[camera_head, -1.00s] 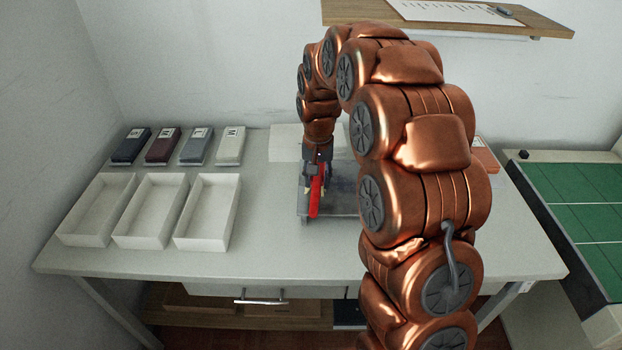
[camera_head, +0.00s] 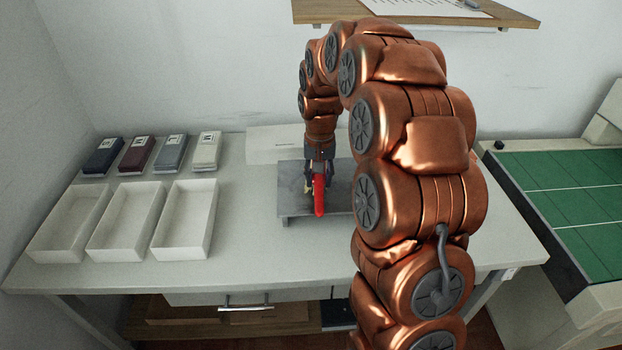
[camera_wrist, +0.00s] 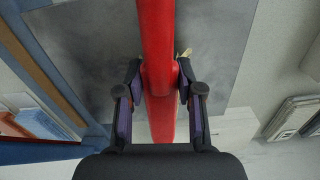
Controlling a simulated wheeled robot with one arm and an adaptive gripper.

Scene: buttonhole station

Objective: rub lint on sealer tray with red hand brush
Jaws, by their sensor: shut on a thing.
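A red hand brush (camera_head: 319,194) is in my gripper, over the grey sealer tray (camera_head: 291,205) on the table. In the wrist view the brush's red handle (camera_wrist: 157,85) runs between the two fingers of my gripper (camera_wrist: 161,92), which is shut on it. A small pale yellowish bit (camera_wrist: 184,54) shows beside the handle; I cannot tell whether it is bristle or lint. Whether the brush touches the tray cannot be told. My arm hides the tray's right part. No lint can be made out for sure.
Three white open bins (camera_head: 126,219) stand at the table's left, with several dark and pale blocks (camera_head: 136,156) behind them. A white box (camera_head: 272,146) lies behind the tray. A green-topped unit (camera_head: 565,190) stands at right. A wooden shelf (camera_head: 420,12) hangs above.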

